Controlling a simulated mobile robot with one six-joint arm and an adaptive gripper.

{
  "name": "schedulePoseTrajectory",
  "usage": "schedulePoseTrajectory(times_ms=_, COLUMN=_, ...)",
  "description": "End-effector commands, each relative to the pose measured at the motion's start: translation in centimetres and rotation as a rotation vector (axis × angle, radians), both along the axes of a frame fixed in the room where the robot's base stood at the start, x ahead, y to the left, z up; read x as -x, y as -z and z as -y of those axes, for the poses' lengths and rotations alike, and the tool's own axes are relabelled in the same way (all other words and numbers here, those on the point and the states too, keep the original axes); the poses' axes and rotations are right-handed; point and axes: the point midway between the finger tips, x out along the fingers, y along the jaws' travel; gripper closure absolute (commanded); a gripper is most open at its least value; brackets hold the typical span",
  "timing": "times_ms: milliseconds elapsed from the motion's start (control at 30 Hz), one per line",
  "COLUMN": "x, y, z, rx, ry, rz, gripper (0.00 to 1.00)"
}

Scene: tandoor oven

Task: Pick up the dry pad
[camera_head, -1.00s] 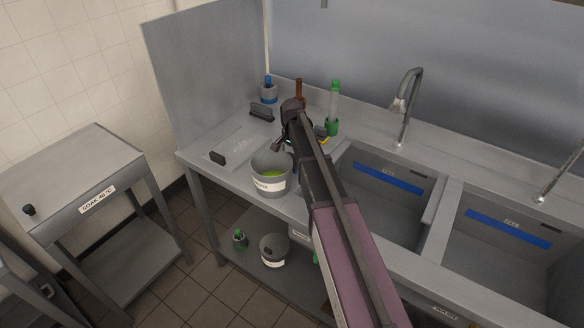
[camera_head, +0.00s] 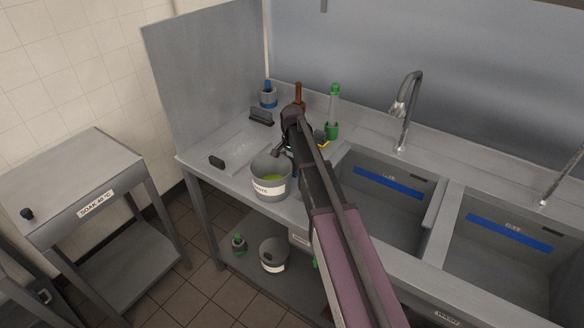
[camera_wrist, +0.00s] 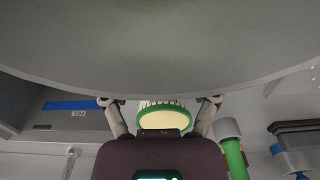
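My gripper (camera_wrist: 161,102) shows in the wrist view with its two fingers spread wide apart. A round cream disc with a green rim and a bristly edge (camera_wrist: 163,120) shows between the fingers, with gaps on both sides; I cannot tell whether it is the dry pad. In the head view my arm ends above the counter just behind the grey labelled bucket (camera_head: 268,190), which holds green liquid. A small yellow-edged dark item (camera_head: 323,145) lies behind my arm, partly hidden; it may be a pad. A broad grey curved surface (camera_wrist: 160,40) fills the top of the wrist view, very close.
A green bottle-like brush (camera_head: 333,112), brown bottle (camera_head: 299,95), blue-topped pot (camera_head: 268,97) and dark block brush (camera_head: 261,116) stand along the counter's back. Sink basins (camera_head: 375,205) and a tap (camera_head: 403,110) lie right. A side table (camera_head: 75,170) stands left.

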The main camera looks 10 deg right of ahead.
Motion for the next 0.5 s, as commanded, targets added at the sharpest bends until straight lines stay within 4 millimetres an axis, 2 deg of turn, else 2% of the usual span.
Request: schedulePoseTrajectory(times_ms=500, x=0.01, y=-0.28, z=0.01, rx=0.000, ry=0.000, rz=0.000, gripper=0.74)
